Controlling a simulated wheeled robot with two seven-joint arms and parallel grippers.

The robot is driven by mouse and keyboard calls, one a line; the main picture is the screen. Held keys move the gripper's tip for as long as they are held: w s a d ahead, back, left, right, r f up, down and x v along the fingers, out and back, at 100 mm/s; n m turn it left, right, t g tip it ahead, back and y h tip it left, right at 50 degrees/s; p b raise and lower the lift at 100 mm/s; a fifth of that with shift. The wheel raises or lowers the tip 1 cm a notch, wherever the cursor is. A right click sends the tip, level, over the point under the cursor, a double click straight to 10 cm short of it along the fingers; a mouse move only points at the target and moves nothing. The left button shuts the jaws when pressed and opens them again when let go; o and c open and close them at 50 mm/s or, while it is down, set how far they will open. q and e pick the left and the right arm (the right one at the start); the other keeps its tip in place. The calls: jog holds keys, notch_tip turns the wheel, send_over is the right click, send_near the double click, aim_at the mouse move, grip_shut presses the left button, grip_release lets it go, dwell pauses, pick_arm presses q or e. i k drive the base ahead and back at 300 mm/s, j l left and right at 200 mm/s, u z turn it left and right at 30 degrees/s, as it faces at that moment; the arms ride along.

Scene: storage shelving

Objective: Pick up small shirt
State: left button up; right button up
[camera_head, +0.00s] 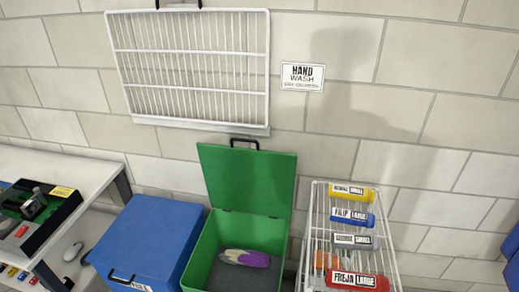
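Several coloured roll- or bottle-shaped items with name and size labels lie on a white wire rack (310,215) at the right. A yellow item (340,190) at the back has a label that seems to read "small". A grey item (345,241) also seems to read "small". Between them is a blue item (340,215) labelled "large", and in front is a red item (350,281) labelled "large". I cannot tell for sure which item is a shirt. Neither of my grippers is in view.
An open green box (205,255) holds a purple and white item (246,258); its lid leans on the wall. A closed blue box (150,235) stands left of it. A white table (70,170) with a black tray (38,215) is at far left. A blue object (512,258) is cut off at right.

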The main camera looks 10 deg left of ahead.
aim_at(347, 192)
jog(key=i+j, duration=0.1)
jog(key=j, duration=0.25)
jog(key=i+j, duration=0.15)
jog(key=j, duration=0.25)
jog(key=i+j, duration=0.1)
jog(key=j, duration=0.25)
jog(key=z, duration=1.7)
